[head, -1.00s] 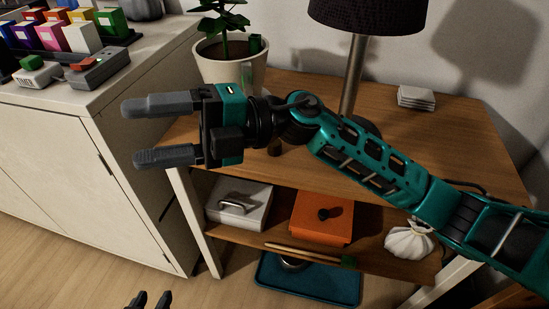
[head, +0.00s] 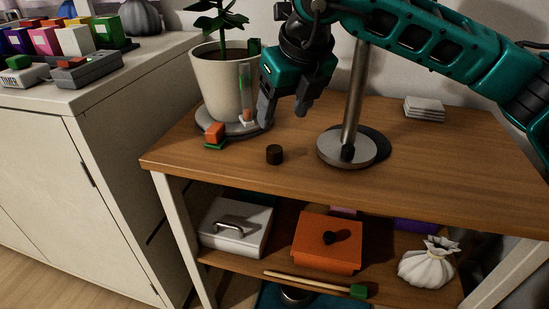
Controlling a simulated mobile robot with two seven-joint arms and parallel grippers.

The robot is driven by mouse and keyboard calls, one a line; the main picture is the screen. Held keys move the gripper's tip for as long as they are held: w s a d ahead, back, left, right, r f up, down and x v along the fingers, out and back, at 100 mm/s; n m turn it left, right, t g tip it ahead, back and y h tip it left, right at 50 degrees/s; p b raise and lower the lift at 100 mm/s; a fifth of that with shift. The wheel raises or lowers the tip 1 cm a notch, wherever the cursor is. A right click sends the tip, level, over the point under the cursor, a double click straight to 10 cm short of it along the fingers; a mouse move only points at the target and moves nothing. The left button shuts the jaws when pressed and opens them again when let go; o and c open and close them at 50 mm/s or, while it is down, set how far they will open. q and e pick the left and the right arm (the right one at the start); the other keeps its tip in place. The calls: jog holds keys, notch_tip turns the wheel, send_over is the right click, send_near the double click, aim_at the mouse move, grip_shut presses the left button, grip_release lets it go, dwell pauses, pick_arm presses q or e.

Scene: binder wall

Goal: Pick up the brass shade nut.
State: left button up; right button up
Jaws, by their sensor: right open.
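A small dark brown cylinder (head: 274,155) stands on the wooden table top in front of the plant pot and left of the lamp. It may be the brass shade nut, but its dark colour does not show as brass. My right gripper (head: 284,112) is open and points down above and behind the cylinder, near the pot. No contact with the cylinder shows. The lamp (head: 352,105) has a metal base with a small dark knob; its upper part is out of frame. My left gripper is not in view.
A plant pot (head: 222,85) on a grey saucer stands left of my gripper. A small orange and green piece (head: 214,134) lies in front of it. Grey coasters (head: 424,108) are at the back right. The table's front right is clear.

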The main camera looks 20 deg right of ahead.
send_over(275, 149)
jog(key=s, duration=0.2)
notch_tip(275, 149, down, 5)
jog(key=shift+a+f+b, duration=0.1)
jog(key=shift+b, duration=0.35)
jog(key=shift+d+b+x, duration=0.1)
jog(key=shift+b+x, duration=0.25)
jog(key=shift+x, duration=1.05)
jog(key=shift+d+b+x, duration=0.15)
jog(key=shift+b+x, duration=0.2)
jog(key=shift+x, duration=1)
jog(key=shift+s+d, duration=0.15)
jog(key=shift+s, duration=0.05)
jog(key=c, duration=1.1)
